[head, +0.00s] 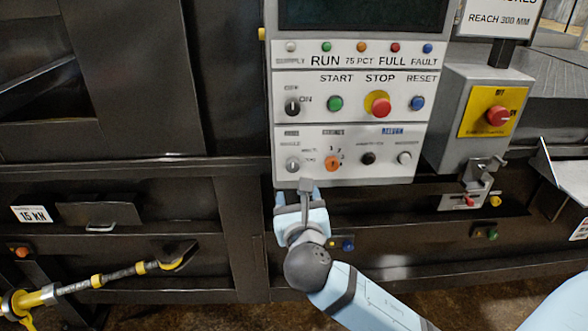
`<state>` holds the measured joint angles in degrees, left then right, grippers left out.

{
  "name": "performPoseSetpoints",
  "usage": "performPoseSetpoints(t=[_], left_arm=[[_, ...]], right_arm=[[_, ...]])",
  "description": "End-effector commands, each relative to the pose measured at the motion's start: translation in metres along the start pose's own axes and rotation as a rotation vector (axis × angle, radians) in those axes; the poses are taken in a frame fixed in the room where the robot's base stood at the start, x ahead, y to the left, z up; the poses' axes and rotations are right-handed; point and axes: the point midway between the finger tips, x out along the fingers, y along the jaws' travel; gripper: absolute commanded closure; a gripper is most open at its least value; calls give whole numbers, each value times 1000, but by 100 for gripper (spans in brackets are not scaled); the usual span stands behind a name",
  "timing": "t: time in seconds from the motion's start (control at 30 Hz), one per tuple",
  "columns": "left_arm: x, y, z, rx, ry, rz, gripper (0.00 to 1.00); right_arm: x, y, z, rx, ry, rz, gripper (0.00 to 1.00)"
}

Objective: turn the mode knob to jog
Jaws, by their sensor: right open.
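A grey control panel (352,179) hangs on the compactor's dark front. Its bottom row has a grey rotary knob (293,164) at the left and an orange knob (332,163) beside it. The small labels there are too blurred to read, so I cannot tell which is the mode knob or where it points. My right gripper (306,187) comes up from below, with its tip at the panel's lower edge, under and slightly right of the grey knob. It appears apart from both knobs; its open, empty fingers show nearly edge-on. My left gripper is out of view.
Above sit an OFF/ON knob (292,106), a green START button (335,103), a red STOP button (379,106) and a blue RESET button (417,103). A yellow-and-black bar (100,280) juts out lower left.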

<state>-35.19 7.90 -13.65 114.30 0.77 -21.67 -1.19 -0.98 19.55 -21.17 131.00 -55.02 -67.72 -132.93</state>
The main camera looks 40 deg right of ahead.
Motion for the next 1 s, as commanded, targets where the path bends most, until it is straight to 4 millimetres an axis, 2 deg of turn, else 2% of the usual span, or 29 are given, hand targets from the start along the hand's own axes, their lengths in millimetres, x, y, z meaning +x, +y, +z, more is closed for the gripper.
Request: performPoseSetpoints(t=[0.1,0.3,0.5,0.7,0.93,0.97,1.0], left_arm=[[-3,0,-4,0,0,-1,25],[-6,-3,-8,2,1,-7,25],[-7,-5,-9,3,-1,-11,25],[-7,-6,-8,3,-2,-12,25],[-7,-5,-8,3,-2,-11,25],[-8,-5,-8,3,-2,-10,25],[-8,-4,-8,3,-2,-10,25]], right_arm=[[27,0,2,-1,-1,-2,39],[69,0,1,0,0,-2,39],[96,1,0,1,1,0,39],[106,0,0,2,2,0,39],[107,0,-1,2,2,1,39],[107,0,-1,2,2,1,44],[107,0,-1,2,2,1,53]])
